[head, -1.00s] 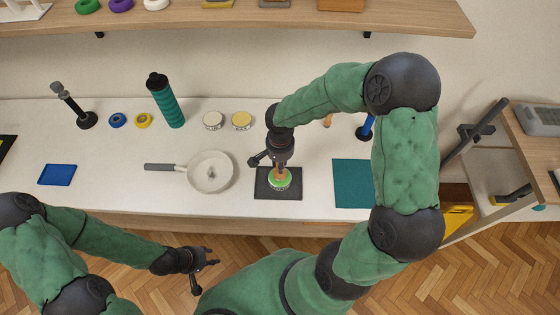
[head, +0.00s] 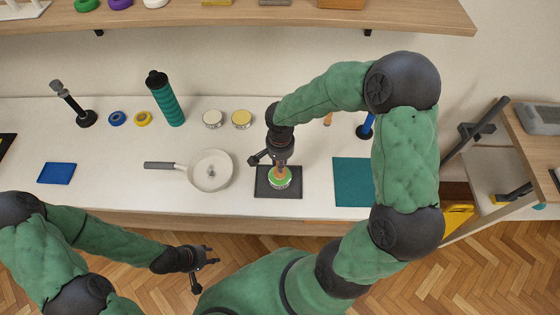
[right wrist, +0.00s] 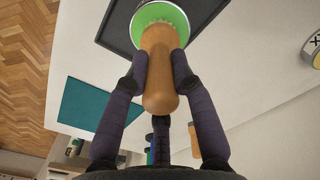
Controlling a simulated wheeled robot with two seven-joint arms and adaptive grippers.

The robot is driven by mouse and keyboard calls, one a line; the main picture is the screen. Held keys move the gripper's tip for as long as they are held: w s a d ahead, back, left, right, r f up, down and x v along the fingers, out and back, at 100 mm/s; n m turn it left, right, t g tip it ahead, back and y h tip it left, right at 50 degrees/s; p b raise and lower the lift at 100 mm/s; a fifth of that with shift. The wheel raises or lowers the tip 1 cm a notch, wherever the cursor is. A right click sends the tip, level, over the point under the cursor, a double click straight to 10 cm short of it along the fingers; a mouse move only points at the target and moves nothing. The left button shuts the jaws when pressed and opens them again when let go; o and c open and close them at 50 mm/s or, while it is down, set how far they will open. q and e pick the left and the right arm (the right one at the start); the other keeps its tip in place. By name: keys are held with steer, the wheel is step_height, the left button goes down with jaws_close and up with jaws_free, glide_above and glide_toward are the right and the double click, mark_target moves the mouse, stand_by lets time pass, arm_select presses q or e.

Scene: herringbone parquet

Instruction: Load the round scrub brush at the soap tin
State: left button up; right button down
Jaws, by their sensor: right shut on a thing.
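My right gripper (head: 281,167) is shut on the handle, one finger on each side, with the brush upright. The head is at a dark tray (head: 262,192); I cannot tell whether they touch. My left gripper (head: 208,268) is open and empty, low in front of the counter.
A pan (head: 228,172) lies left of the dark tray, and a teal mat (head: 350,190) lies right of it. A teal bottle (head: 167,102), tape rolls (head: 144,118) and a blue tray (head: 57,174) are further left. A shelf (head: 250,22) hangs above the counter's back.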

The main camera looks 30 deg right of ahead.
steer(key=shift+f+b, duration=0.45)
steer(key=shift+b, duration=0.2)
stand_by(1.9)
steer(key=shift+r, duration=0.1)
steer(key=shift+r+p, duration=2.25)
steer(key=shift+r, duration=1.25)
steer(key=shift+f, duration=0.1)
steer(key=shift+w+a+f, duration=0.15)
steer(key=w+a+f+n+b, duration=0.4)
steer(key=w+a+f+n, duration=0.1)
steer(key=n, duration=0.5)
steer(key=shift+w+a+f+n+b, duration=0.35)
steer(key=shift+a+f, duration=0.2)
steer(key=shift+f, duration=0.3)
